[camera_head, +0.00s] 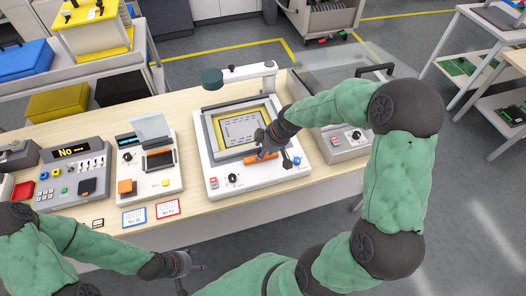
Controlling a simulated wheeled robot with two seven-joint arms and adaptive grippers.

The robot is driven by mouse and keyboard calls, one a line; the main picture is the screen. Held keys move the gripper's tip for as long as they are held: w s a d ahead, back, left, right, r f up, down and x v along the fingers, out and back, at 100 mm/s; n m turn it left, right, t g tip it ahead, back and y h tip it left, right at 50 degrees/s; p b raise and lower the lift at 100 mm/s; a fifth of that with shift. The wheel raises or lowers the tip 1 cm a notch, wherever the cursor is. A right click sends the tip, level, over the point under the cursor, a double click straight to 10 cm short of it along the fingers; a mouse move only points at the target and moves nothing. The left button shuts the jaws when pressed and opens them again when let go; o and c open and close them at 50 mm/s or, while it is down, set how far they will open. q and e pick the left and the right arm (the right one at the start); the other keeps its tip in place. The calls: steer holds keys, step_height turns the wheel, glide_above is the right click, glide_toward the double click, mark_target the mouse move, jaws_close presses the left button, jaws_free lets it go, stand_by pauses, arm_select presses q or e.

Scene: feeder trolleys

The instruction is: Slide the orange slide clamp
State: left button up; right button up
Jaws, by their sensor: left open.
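The orange slide clamp (257,159) lies along the front edge of the yellow-edged frame on the white device (214,186). My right gripper (262,150) reaches in from the right and is at the clamp, covering part of it. Its fingers are small and dark, so I cannot tell whether they touch or grip the clamp. My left gripper (192,277) is open and empty, low in front of the table's near edge, well away from the clamp.
The wooden table (100,207) also carries a control box with a "No" display (75,151), a smaller device with a raised clear lid (150,128), and two label cards. A box with a clear cover (342,143) stands to the right.

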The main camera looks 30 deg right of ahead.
steer(key=shift+w+a+f, duration=0.1)
steer(key=shift+f, duration=0.2)
jaws_close()
steer(key=shift+w+d, duration=0.25)
steer(key=shift+w, duration=0.75)
steer(key=shift+w+d, duration=0.25)
steer(key=shift+w, duration=0.75)
jaws_free()
